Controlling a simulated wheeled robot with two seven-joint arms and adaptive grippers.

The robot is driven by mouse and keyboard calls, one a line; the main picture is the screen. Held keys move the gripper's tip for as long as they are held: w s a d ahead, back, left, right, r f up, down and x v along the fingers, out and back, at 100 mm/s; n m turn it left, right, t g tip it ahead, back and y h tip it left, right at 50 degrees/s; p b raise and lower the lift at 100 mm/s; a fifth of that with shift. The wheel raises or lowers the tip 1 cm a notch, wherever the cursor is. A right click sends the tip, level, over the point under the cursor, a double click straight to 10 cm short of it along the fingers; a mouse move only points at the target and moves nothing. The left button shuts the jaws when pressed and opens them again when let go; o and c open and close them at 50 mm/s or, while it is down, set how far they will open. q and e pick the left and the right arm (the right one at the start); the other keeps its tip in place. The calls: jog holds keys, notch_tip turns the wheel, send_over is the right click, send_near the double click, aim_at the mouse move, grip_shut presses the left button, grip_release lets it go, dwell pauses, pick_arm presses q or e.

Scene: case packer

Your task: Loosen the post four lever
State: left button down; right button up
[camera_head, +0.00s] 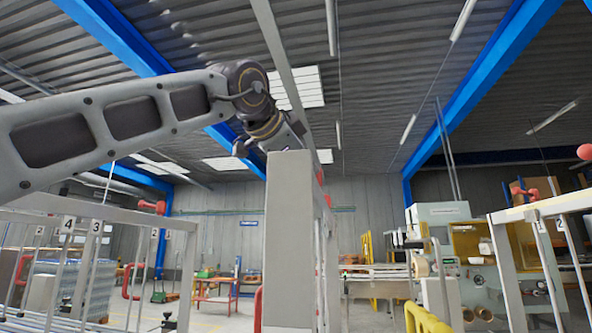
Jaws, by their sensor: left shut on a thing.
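My left gripper (272,136) is at the top of a tall grey post (289,240) in the middle of the head view. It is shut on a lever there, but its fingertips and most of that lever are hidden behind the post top. A bit of red lever (320,175) shows at the post's right edge. No number shows on this post. A number 4 label (67,225) hangs on the left frame. My right gripper is out of view.
Other red levers sit on the left frame (152,206) and the right frame (519,195). A packing machine (445,213) and yellow guards (425,319) stand at right. A red table (215,284) stands behind, on open floor.

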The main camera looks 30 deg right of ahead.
pick_arm(q)
jog(key=shift+w+f, duration=0.1)
jog(key=shift+f, duration=0.2)
jog(key=c, duration=1.4)
grip_release()
jog(key=shift+r, duration=0.1)
jog(key=shift+a+r, duration=0.1)
